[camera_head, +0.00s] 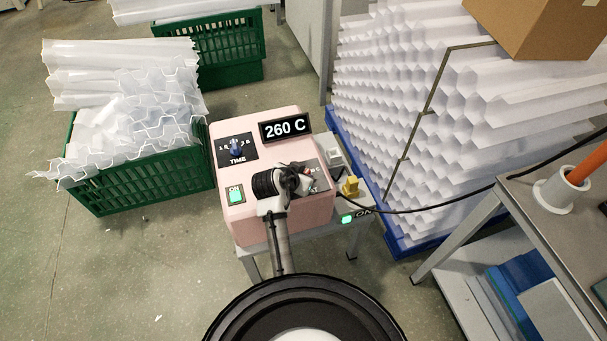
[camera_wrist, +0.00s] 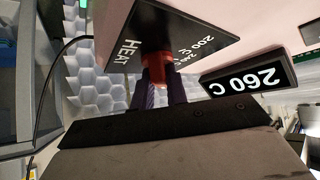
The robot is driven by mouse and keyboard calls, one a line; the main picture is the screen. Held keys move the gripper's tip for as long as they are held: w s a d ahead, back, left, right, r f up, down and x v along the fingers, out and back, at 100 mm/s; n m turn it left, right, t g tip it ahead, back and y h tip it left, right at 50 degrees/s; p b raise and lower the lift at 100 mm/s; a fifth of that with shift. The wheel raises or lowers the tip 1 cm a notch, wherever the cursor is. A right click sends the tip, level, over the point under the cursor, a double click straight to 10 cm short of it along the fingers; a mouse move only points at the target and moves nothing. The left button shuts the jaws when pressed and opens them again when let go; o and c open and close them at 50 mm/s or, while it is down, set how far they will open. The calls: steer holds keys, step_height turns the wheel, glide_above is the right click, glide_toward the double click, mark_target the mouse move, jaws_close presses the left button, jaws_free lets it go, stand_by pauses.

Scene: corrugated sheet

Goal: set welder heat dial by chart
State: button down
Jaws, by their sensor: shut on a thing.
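The pink welder (camera_head: 273,212) stands on a small metal stand. Its black display (camera_head: 285,127) reads 260 C, and the display also shows upside down in the wrist view (camera_wrist: 248,83). My gripper (camera_head: 303,177) is over the right part of the welder's top and hides most of the heat panel in the head view. In the wrist view, my gripper (camera_wrist: 160,86) is shut on the red heat dial (camera_wrist: 157,66), one finger on each side. The panel beside it reads HEAT, with 200 C and a partly hidden mark. The dial's pointer is hidden. No chart is readable.
Green crates (camera_head: 150,182) stand left; stacked white sheets (camera_head: 440,120) and a bench (camera_head: 555,215) stand right.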

steer(key=shift+m+h, duration=0.3)
steer(key=c, duration=1.4)
jaws_free()
steer(key=b+v, duration=0.1)
steer(key=v, duration=1.3)
steer(key=shift+w, duration=0.15)
